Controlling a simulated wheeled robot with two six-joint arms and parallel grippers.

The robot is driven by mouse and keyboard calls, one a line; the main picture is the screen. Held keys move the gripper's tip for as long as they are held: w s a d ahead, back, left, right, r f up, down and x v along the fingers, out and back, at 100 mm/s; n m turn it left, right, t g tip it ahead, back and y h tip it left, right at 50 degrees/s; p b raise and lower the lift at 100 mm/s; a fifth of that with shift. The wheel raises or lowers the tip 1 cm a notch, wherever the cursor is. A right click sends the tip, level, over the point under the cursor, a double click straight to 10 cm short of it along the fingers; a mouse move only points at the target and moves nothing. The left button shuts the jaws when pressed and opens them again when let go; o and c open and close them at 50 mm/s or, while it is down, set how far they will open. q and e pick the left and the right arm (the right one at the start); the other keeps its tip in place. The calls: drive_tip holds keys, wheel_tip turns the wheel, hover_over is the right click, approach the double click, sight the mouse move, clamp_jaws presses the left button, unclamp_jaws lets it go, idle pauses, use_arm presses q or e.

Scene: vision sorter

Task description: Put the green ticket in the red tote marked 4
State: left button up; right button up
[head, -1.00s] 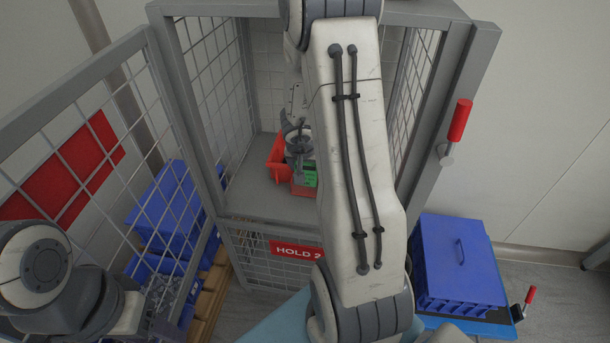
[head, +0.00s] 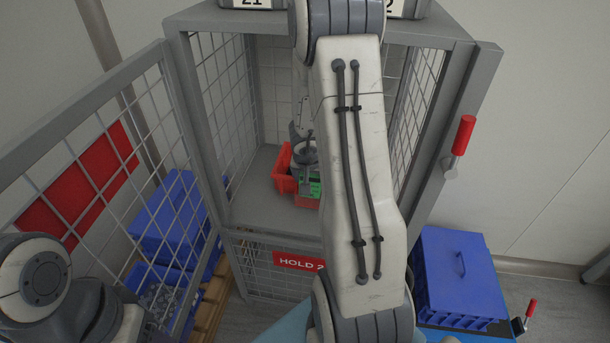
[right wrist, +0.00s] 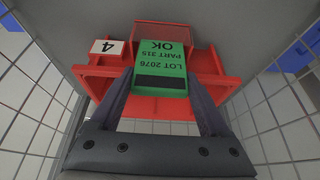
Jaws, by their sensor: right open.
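The green ticket (right wrist: 163,60), printed LOT 2076 PART 315 OK, shows over the red tote (right wrist: 85,74) in the right wrist view. The tote has a white label with a 4 (right wrist: 107,47). My right gripper (right wrist: 160,84) is open, its dark fingers on either side of the ticket's near end. Whether the ticket rests on the tote I cannot tell. In the head view the tote (head: 283,172) stands inside a mesh cage, and a bit of green (head: 315,188) shows beside my arm, which hides much of it. My left gripper is out of view.
The cage's mesh door (head: 95,165) stands open at left. Its right post (head: 478,80) carries a red handle (head: 463,135). Blue crates stand at left (head: 170,215) and right (head: 455,275). The cage floor (head: 255,200) left of the tote is clear.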

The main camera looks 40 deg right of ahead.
use_arm(q)
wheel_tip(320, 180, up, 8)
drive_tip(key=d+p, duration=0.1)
drive_tip(key=p, duration=0.7)
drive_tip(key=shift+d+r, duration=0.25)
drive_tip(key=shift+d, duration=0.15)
use_arm(e)
drive_tip(key=v, duration=1)
drive_tip(key=shift+s+a, duration=0.3)
drive_tip(key=shift+a, duration=0.05)
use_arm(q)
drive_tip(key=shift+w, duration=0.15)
